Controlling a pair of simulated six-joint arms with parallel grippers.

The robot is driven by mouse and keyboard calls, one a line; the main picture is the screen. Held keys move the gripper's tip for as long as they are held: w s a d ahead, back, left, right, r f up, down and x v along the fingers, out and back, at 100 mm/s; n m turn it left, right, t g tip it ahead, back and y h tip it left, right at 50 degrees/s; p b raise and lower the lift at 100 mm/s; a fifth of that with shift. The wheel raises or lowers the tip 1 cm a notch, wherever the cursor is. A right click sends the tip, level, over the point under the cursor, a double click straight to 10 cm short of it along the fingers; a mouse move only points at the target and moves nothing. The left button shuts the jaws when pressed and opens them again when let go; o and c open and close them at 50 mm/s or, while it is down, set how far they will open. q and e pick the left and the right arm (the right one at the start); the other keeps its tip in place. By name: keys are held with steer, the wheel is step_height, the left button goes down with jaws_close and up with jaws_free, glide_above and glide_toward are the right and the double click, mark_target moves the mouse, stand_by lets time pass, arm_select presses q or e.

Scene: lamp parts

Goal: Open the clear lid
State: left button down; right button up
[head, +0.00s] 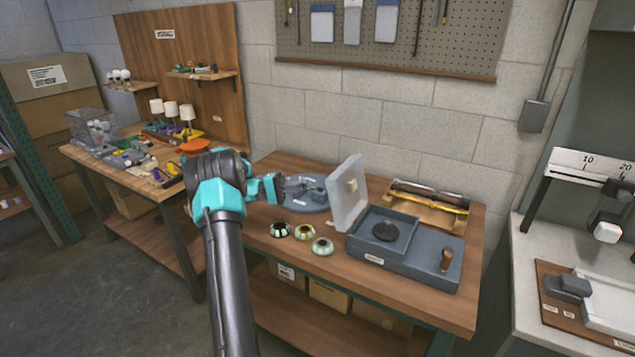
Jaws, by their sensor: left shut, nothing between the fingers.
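The clear lid (347,194) stands raised, close to upright, at the left edge of the dark grey box (410,259). The box's recess is uncovered, and a round black piece (385,231) sits in it. My left gripper (277,188) is shut and empty, over the table left of the lid and apart from it, beside a grey-blue round fixture (304,192). My right gripper is not in the view.
Several small round parts (303,231) lie on the wooden table (300,265) in front of the lid. A wooden tray with rods (430,203) lies behind the box. A cluttered bench (140,155) stands at the left and a white-topped bench (540,240) at the right.

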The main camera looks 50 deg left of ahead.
arm_select(q)
steer(key=s+n+t+y, duration=0.1)
steer(key=n+y, duration=0.1)
steer(key=s+a+f+n+t+y, duration=0.1)
steer(key=s+n+t, duration=0.1)
steer(key=s+f+n+t+y, duration=0.1)
steer(key=n+t+y, duration=0.1)
steer(key=shift+s+a+f+y, duration=0.2)
steer(key=shift+s+a+y, duration=0.1)
steer(key=shift+w, duration=0.15)
steer(key=w+d+r, duration=0.4)
steer(key=w+d, duration=0.2)
steer(key=w, duration=0.4)
steer(key=shift+d+r, duration=0.3)
steer(key=shift+r, duration=0.1)
